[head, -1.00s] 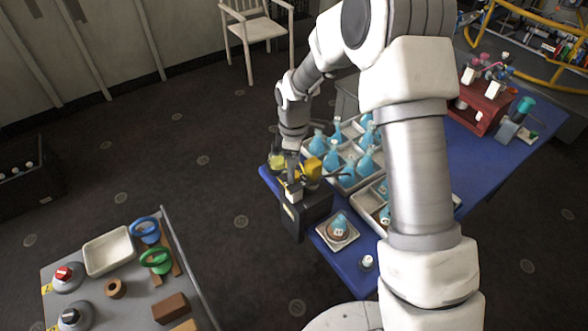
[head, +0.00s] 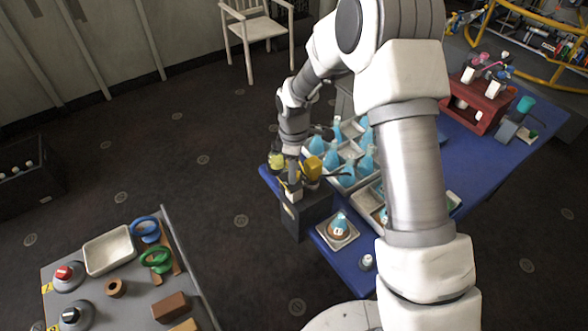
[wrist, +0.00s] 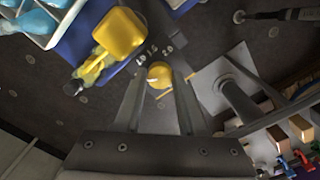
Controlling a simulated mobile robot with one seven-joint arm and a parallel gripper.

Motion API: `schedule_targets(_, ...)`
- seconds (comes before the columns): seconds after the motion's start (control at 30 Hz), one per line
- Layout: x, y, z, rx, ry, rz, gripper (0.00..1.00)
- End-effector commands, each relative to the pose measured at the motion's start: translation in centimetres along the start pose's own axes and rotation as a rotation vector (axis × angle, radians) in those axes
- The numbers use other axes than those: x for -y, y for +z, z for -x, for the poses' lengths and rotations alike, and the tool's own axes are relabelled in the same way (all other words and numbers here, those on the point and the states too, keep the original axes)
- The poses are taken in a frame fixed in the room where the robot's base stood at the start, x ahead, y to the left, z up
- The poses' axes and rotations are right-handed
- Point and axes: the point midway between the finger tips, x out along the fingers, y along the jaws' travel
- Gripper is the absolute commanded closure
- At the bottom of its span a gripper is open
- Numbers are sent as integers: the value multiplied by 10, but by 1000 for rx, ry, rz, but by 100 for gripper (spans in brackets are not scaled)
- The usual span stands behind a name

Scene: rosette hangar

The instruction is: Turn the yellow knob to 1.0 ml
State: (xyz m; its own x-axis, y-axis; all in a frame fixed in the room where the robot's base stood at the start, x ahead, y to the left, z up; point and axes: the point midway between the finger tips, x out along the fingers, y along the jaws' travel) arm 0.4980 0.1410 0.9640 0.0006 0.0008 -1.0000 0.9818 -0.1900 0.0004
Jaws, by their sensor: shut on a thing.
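The yellow knob (wrist: 160,75) is round and shows between my fingertips in the wrist view, with a pale mark on its face. My gripper (wrist: 158,80) is shut on it. In the head view my gripper (head: 293,188) is at the dark box (head: 308,214) on the near left corner of the blue table. My fingers hide the knob there. A yellow block-shaped container (head: 313,168) stands beside the gripper and also shows in the wrist view (wrist: 120,33).
White trays (head: 336,182) of blue flasks stand on the blue table (head: 352,272), close to my gripper. A white dish (head: 349,236) with one flask is in front. A grey table (head: 115,290) with valves and blocks is at the lower left. Open floor lies between the tables.

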Motion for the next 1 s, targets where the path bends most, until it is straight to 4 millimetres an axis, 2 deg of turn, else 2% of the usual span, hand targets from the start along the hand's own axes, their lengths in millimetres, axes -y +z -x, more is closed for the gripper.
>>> schedule_targets(0.37, 0, 0, -1, 1, 1, -85, 100)
schedule_targets(1.0, 0, 0, -1, 1, 1, -555, 100)
